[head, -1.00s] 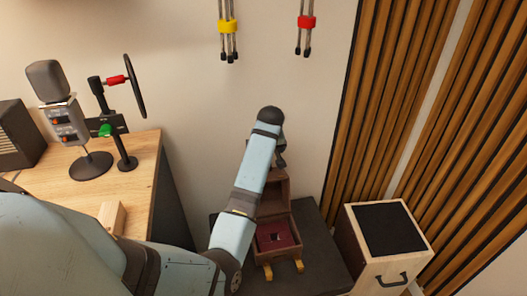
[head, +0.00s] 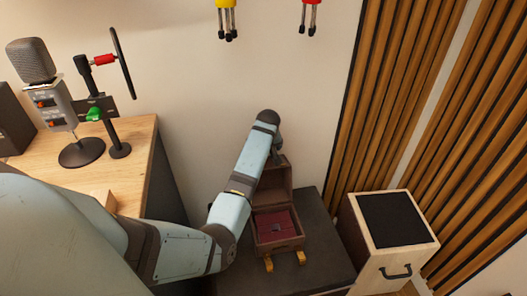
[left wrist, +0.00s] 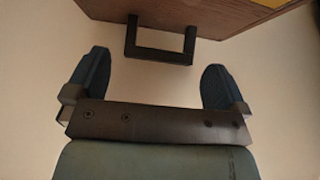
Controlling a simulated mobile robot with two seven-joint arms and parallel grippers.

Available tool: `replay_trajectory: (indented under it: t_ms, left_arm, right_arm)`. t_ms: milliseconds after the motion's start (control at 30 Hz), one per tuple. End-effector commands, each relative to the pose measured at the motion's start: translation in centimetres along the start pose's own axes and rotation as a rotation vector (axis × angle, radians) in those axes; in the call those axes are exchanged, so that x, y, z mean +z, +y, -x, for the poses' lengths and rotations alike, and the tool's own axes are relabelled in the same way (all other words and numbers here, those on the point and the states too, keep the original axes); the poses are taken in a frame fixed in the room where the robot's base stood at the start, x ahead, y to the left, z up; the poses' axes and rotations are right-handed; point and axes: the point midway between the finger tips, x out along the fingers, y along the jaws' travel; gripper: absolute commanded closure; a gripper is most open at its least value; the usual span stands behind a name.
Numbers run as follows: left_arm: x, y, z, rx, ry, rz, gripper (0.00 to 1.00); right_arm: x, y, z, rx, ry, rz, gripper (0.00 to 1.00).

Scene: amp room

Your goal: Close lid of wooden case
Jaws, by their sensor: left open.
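The wooden case (head: 277,243) stands open on a dark stand, with a dark red lining inside and two gold latches at its front. Its lid (head: 275,184) is raised at the back, partly hidden by my left arm. My left gripper (head: 279,157) is by the lid's upper edge, mostly hidden by its own arm. In the left wrist view my left gripper (left wrist: 155,74) is open and empty. A dark handle (left wrist: 158,55) on a brown wooden surface (left wrist: 190,14) lies just ahead, between the finger directions. My right gripper is not in view.
A pale wooden box (head: 388,240) with a black top stands close right of the dark stand (head: 315,268). A wooden desk (head: 133,148) with a microphone (head: 50,85) is at left. The wall (head: 215,100) is close behind the case.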

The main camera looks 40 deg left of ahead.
Motion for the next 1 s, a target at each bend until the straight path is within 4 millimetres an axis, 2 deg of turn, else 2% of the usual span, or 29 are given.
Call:
replay_trajectory:
  t_ms: [133,433,467,733,1000]
  left_arm:
    - [0.02,0.01,-1.16,0.001,0.000,0.000,0.00]
    - [-0.01,0.02,-1.33,0.001,0.000,0.000,0.00]
    - [-0.01,0.02,-1.33,0.001,0.000,0.000,0.02]
    - [-0.01,0.02,-1.32,0.001,0.000,0.000,0.64]
    - [0.25,0.04,-0.58,0.001,0.028,-0.002,0.66]
  right_arm:
    - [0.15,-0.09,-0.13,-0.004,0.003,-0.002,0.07]
    - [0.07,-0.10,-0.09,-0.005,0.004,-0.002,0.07]
    - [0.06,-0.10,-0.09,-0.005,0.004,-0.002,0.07]
    - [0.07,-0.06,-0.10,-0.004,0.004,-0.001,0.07]
    - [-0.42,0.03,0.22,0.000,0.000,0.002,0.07]
